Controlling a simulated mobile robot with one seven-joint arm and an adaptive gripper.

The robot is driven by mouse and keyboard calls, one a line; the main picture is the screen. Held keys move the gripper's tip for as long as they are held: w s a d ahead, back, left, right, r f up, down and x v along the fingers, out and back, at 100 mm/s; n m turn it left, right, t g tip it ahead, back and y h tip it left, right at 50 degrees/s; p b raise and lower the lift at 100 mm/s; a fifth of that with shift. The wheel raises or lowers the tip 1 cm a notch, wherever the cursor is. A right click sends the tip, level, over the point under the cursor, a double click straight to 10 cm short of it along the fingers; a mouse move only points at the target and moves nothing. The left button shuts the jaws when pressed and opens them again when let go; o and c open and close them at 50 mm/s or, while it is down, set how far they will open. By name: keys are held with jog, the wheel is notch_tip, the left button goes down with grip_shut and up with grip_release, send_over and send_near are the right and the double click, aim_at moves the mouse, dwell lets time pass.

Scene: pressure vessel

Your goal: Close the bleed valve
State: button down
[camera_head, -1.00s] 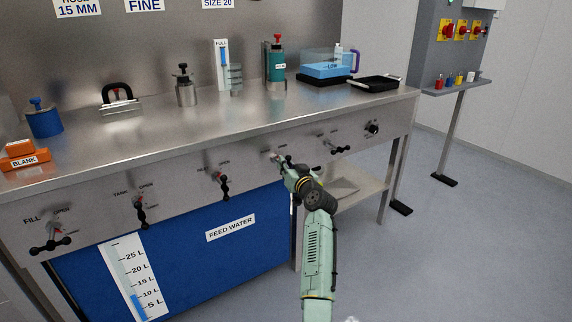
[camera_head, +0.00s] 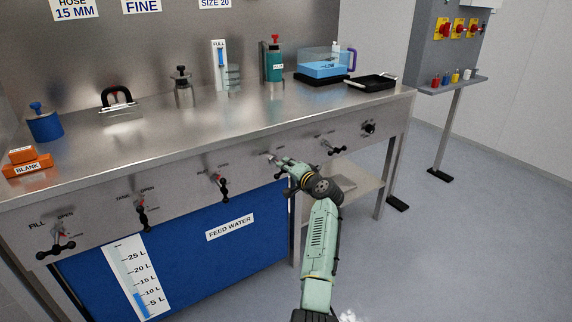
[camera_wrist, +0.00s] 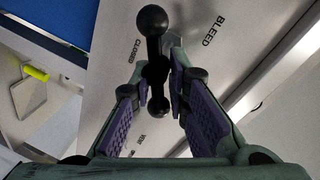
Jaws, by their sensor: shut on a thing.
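The bleed valve handle (camera_wrist: 152,38) is a black bar with round knobs, seen close up in the wrist view. It stands on the steel panel beside the upside-down words BLEED and CLOSED. My gripper (camera_wrist: 157,88) has its two purple-padded fingers on either side of the handle, near its hub and smaller knob, and is shut on it. The larger knob sticks out beyond the fingertips, toward the top of the picture. In the head view my gripper (camera_head: 283,166) is at the bench's front panel and hides most of this valve.
Other valve handles line the panel: one to the left (camera_head: 222,185) and one to the right (camera_head: 333,148). The steel bench top (camera_head: 130,150) above holds several items. A blue feed water tank (camera_head: 185,255) is below. The floor (camera_head: 460,240) at right is clear.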

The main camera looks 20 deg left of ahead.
jog(key=shift+w+d+f+m+g+p, duration=0.15)
jog(key=shift+d+m, duration=0.1)
jog(key=shift+m, duration=0.35)
jog(key=shift+w+d+f+m+g+p, duration=0.1)
jog(key=shift+d+f+m+g+p, duration=0.1)
jog(key=shift+m, duration=0.4)
jog(key=shift+s+f+m+g, duration=0.1)
jog(key=shift+f+m+g, duration=0.15)
jog(key=shift+m, duration=0.65)
jog(key=shift+f, duration=0.1)
jog(key=c, duration=1.7)
grip_release()
jog(key=shift+o, duration=0.2)
jog(key=shift+a, duration=0.2)
jog(key=shift+r+y, duration=0.2)
jog(key=shift+y, duration=0.1)
jog(key=shift+s+d, duration=0.1)
jog(key=shift+s, duration=0.05)
jog(key=v, duration=1.1)
jog(key=shift+s+d, duration=0.2)
jog(key=shift+d, duration=0.1)
